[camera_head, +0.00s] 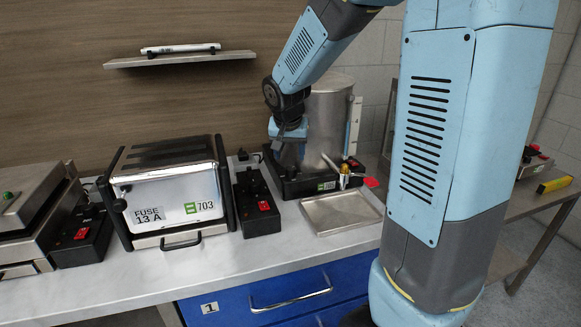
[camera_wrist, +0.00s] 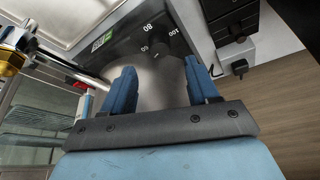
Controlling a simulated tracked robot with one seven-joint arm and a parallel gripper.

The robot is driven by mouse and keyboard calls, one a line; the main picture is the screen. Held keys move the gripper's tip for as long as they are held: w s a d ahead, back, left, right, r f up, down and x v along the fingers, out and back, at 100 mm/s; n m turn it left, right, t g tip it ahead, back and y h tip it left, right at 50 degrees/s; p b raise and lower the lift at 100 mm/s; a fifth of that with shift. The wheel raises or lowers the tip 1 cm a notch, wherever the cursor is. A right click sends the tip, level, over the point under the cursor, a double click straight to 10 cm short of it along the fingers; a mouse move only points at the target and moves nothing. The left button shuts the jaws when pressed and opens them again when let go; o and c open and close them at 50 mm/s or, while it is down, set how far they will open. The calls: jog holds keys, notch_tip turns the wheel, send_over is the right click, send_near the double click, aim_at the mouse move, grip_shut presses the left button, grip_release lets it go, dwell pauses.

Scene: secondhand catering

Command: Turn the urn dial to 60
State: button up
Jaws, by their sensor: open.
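The urn (camera_head: 331,115) is a tall steel cylinder on a black base (camera_head: 297,190) at the back of the counter. In the wrist view the base's dark panel (camera_wrist: 128,42) carries white marks; 80, 100 and what looks like 60 can be read. In the head view my gripper (camera_head: 288,140) is in front of the urn's left side. Contact with the dial cannot be told.
The urn's tap (camera_head: 343,174) juts out above a steel drip tray (camera_head: 340,210). A toaster (camera_head: 175,190) marked 703 and a black switch box (camera_head: 256,203) stand to the left. A shelf (camera_head: 180,60) hangs above. My arm covers the right side.

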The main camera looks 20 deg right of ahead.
aim_at(290, 168)
jog(key=shift+x, duration=3.5)
jog(key=shift+r, duration=0.1)
jog(key=c, duration=1)
jog(key=shift+w+a+m+g+h, duration=0.1)
jog(key=shift+m+g+h, duration=0.2)
jog(key=shift+m, duration=0.8)
jog(key=shift+a+m+g+h, duration=0.1)
jog(key=shift+m+h, duration=0.3)
jog(key=shift+m, duration=0.7)
jog(key=o, duration=1)
jog(key=shift+d, duration=0.1)
